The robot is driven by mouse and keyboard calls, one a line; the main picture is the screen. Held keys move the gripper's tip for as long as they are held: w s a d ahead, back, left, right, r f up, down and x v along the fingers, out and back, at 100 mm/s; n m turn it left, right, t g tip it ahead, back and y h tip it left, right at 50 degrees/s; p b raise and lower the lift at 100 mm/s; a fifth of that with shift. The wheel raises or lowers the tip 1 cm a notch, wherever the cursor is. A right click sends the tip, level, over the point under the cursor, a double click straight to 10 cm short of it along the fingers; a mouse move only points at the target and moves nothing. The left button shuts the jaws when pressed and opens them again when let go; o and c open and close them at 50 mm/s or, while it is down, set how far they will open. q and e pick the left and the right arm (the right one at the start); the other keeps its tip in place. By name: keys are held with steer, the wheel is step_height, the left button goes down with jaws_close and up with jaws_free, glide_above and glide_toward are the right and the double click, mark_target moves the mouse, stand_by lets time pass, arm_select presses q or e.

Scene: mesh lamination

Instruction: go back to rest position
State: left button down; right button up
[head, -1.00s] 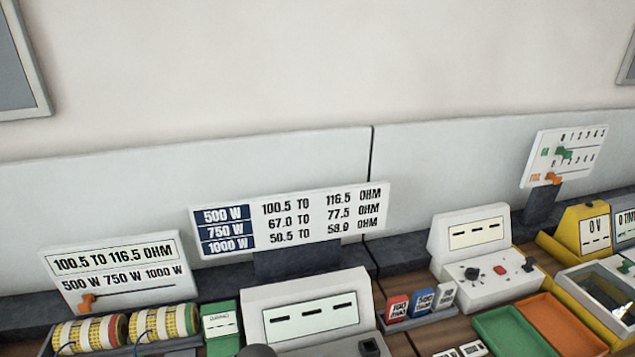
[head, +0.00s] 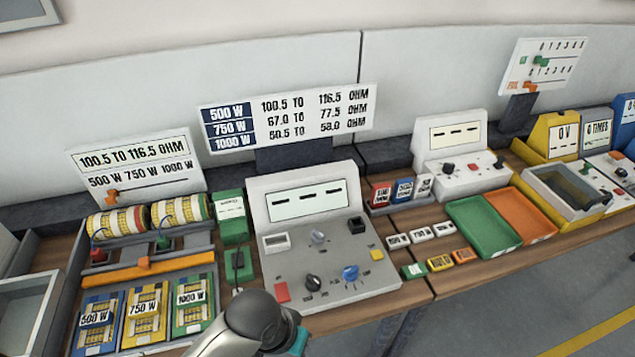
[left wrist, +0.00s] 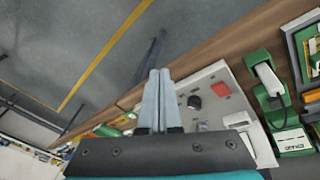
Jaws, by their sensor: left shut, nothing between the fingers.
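My left gripper (left wrist: 157,80) shows in the left wrist view with its two pale fingers together and nothing between them. In that view its fingers overlap the bench's wooden front edge and the corner of a grey console (left wrist: 215,95). In the head view a dark, rounded part of my arm with a teal band is at the bottom, in front of the console (head: 385,265); no fingers can be made out there. My right gripper is in neither view.
The bench holds a green handset unit (head: 232,218), three coloured cards (head: 143,315), a green tray (head: 460,213) and an orange tray (head: 522,210). A sign (head: 350,110) stands behind the console. Floor with a yellow line (head: 590,318) lies in front.

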arm_select(q)
steer(key=s+a+r+n+t+y, duration=0.1)
steer(key=s+a+r, duration=0.25)
steer(key=a, duration=0.35)
steer(key=s+a+r+n+t+y, duration=0.1)
steer(key=s+a+r+y, duration=0.1)
steer(key=s+a, duration=0.3)
step_height(320, 180, down, 33)
steer(key=a+g+b, duration=0.1)
steer(key=b, duration=1.1)
steer(key=s+a+f+b, duration=0.1)
steer(key=s+f+b, duration=0.5)
steer(key=f, duration=0.6)
steer(key=s+a+f+g+b, duration=0.1)
steer(key=s+f+b, duration=0.4)
steer(key=s+f, duration=0.5)
step_height(320, 180, down, 4)
steer(key=shift+a+r+g+b, duration=0.2)
steer(key=shift+a+g+b, duration=0.1)
steer(key=shift+a+b, duration=0.05)
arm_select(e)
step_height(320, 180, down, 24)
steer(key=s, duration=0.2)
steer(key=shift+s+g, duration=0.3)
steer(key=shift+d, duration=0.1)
